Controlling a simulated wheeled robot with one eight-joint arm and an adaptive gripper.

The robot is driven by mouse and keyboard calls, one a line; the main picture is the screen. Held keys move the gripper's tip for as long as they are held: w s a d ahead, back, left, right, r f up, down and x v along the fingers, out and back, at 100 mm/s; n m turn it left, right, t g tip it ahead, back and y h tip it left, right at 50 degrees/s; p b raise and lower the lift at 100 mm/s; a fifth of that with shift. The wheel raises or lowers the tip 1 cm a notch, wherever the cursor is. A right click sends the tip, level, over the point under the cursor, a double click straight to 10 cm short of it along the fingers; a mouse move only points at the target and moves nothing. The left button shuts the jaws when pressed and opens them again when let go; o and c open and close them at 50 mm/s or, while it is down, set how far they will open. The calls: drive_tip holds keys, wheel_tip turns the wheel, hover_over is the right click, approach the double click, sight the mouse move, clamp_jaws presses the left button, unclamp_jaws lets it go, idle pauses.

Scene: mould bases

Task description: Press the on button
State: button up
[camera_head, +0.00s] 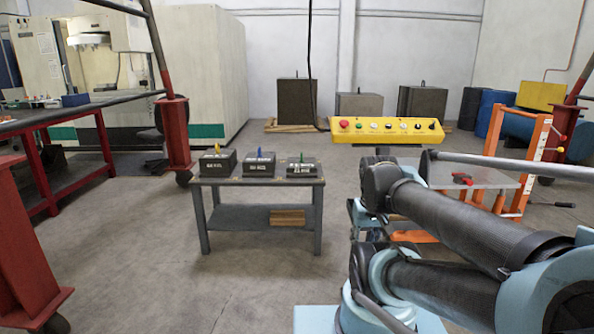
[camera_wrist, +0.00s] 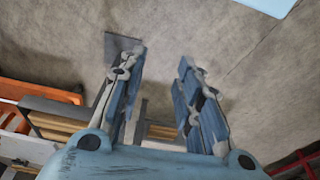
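Labels are too small to read, so I cannot tell which is the on button. My gripper (camera_wrist: 162,56) is open and empty in the wrist view, its two fingers apart above the concrete floor. The panel does not show there. In the head view my gripper is not clearly visible.
A grey table (camera_head: 258,180) carries three dark mould bases with coloured knobs. An orange frame (camera_head: 526,168) stands at the right, near a grey work surface (camera_head: 470,177). Red posts stand at the left. Open floor (camera_head: 150,260) lies in front of the grey table.

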clamp_jaws()
drive_tip(key=shift+w+f, duration=0.2)
drive_tip(key=shift+w, duration=0.25)
idle(0.6)
